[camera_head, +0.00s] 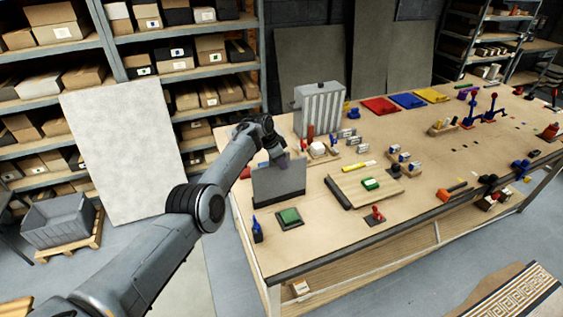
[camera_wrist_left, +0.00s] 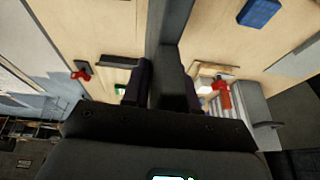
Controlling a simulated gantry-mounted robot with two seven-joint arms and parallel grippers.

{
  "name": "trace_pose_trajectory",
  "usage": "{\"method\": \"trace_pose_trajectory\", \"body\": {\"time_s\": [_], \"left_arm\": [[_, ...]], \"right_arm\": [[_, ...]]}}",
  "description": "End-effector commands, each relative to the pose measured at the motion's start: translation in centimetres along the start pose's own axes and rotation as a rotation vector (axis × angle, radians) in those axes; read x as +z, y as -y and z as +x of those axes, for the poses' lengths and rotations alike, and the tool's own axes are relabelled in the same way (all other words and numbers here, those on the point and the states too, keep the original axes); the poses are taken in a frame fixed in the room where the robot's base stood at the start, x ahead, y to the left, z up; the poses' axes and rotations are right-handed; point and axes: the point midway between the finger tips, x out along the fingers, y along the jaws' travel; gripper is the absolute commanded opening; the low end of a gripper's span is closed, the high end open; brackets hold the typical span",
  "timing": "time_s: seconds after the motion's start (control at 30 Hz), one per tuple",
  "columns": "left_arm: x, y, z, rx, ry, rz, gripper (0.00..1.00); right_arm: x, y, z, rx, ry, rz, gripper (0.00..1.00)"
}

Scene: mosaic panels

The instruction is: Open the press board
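A grey panel that looks like the press board (camera_head: 279,187) stands upright near the left end of the workbench. My left gripper (camera_head: 277,158) is at its top edge, coming from behind and above. In the left wrist view, a dark grey edge (camera_wrist_left: 170,25), likely this board, runs between the two fingers of my left gripper (camera_wrist_left: 165,88). The fingers lie on either side of it. I cannot tell whether they press on it. My right gripper is in neither view.
On the workbench (camera_head: 330,235), a green-topped block (camera_head: 290,216) and a blue-handled tool (camera_head: 256,228) stand in front of the board. A ribbed grey case (camera_head: 320,110) stands behind. A wooden board with a green block (camera_head: 370,184) lies to the right.

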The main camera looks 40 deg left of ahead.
Motion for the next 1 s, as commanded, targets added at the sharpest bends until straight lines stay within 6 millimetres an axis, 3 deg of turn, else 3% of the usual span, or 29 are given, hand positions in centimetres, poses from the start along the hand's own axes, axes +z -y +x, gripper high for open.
{"method": "trace_pose_trajectory", "body": {"time_s": [0.1, 0.57, 0.77, 1.0], "left_arm": [[0.3, 0.1, 0.3, -0.004, 0.002, -0.001, 0.43], [0.0, 0.1, -0.7, -0.002, -0.001, 0.000, 0.43], [-0.1, 0.1, -2.8, -0.004, -0.001, 0.000, 0.43], [0.1, 0.1, -6.3, -0.005, -0.003, 0.000, 0.43]], "right_arm": [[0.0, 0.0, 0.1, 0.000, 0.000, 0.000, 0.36], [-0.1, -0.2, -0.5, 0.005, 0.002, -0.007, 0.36], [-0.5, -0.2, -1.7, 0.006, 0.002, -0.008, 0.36], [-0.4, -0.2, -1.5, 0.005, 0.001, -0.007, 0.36]]}}
